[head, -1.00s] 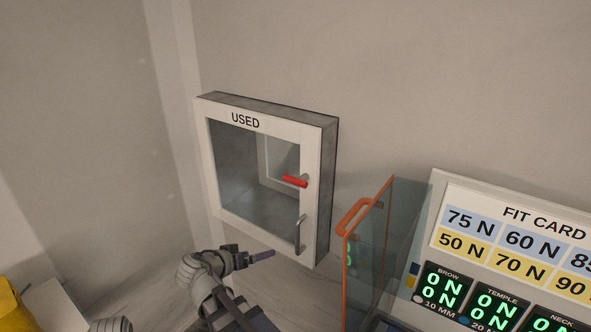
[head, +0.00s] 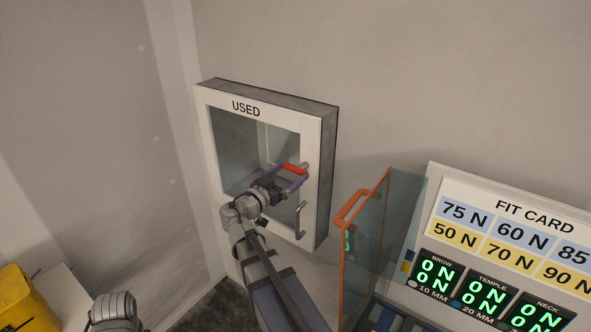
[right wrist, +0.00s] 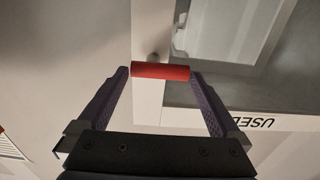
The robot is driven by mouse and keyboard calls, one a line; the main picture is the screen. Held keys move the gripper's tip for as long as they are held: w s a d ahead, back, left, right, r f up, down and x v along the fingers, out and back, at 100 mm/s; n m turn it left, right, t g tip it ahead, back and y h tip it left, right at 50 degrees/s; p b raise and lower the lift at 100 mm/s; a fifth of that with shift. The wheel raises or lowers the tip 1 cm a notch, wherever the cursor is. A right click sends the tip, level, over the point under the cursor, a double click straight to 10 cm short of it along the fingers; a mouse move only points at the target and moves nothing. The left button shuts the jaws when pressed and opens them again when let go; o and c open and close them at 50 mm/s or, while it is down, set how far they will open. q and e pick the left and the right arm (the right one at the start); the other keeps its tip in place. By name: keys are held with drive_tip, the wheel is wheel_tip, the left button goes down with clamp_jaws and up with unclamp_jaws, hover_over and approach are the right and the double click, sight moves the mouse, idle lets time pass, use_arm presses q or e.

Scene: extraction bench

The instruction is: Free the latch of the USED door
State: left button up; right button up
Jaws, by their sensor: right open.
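The USED door (head: 312,148) is a white frame with a glass pane on a grey wall cabinet, and it looks closed. Its latch is a red bar (head: 291,169) on a small grey pivot at the right side of the frame, lying roughly level and pointing left over the glass. A metal pull handle (head: 299,220) sits below it. My right gripper (head: 294,177) is open at the latch. In the right wrist view the red bar (right wrist: 160,71) spans crosswise between the tips of my right gripper (right wrist: 161,80); whether they touch it, I cannot tell. My left gripper is out of view.
A glass panel with an orange edge and handle (head: 350,207) stands right of the cabinet. A FIT CARD board (head: 520,235) with green displays is further right. A yellow container (head: 24,300) is at the lower left. The wall around the cabinet is clear.

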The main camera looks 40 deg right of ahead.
sight(293, 171)
drive_tip(key=shift+x, duration=1.7)
drive_tip(key=shift+c, duration=0.4)
drive_tip(key=c, duration=0.9)
